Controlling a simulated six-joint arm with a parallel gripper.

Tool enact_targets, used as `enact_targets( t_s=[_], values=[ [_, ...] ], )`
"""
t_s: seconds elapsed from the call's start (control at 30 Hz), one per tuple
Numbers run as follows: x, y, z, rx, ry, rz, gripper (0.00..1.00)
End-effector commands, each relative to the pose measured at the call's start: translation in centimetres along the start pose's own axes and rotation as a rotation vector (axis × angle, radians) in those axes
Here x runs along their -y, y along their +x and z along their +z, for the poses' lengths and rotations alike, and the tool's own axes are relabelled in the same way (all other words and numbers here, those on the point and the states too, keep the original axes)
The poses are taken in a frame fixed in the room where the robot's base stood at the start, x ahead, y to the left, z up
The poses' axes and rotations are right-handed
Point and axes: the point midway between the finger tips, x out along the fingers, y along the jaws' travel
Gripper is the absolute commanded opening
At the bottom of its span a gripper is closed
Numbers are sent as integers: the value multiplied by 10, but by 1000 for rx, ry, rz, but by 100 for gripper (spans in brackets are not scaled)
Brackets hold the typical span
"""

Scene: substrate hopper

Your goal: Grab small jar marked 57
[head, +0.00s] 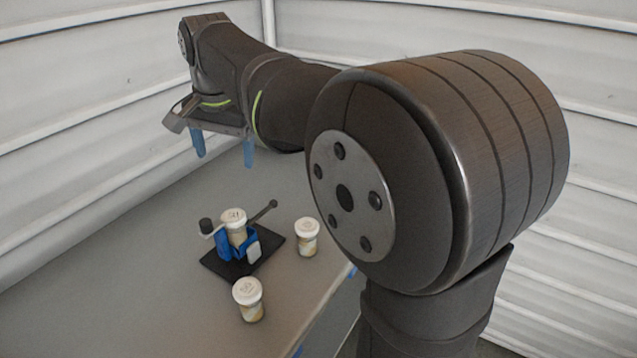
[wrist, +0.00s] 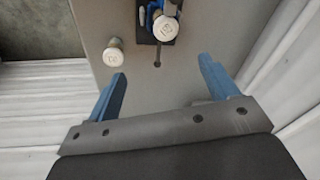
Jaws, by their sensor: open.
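Three small jars with white lids show in the head view. One jar (head: 234,219) stands upright in a blue clamp (head: 222,246) on a black plate. A second jar (head: 307,238) stands on the table to its right, and a third jar (head: 249,300) stands in front. Lid marks are too small to read surely, so I cannot tell which is 57. The wrist view shows the clamped jar (wrist: 165,28) and a free-standing jar (wrist: 114,52) to its left. My gripper (head: 224,152) is open and empty, above and behind the jars; its blue fingers also show in the wrist view (wrist: 162,72).
A lever with a round knob (head: 272,204) sticks out from the clamp toward the back right, and a dark knob (head: 206,226) stands at its left. The grey table (head: 120,270) is clear to the left. White ribbed walls (head: 70,90) rise close behind.

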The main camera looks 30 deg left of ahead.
Motion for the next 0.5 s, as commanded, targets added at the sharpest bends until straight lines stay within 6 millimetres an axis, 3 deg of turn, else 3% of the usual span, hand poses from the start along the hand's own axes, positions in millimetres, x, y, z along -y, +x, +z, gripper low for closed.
enact_targets(
  t_s=[0.03, 0.2, 0.5],
  values=[
    [7, 16, -8, 30, -53, 25, 79],
    [20, 53, -25, 109, -213, 73, 79],
    [26, 82, -32, 160, -312, 94, 79]
  ],
)
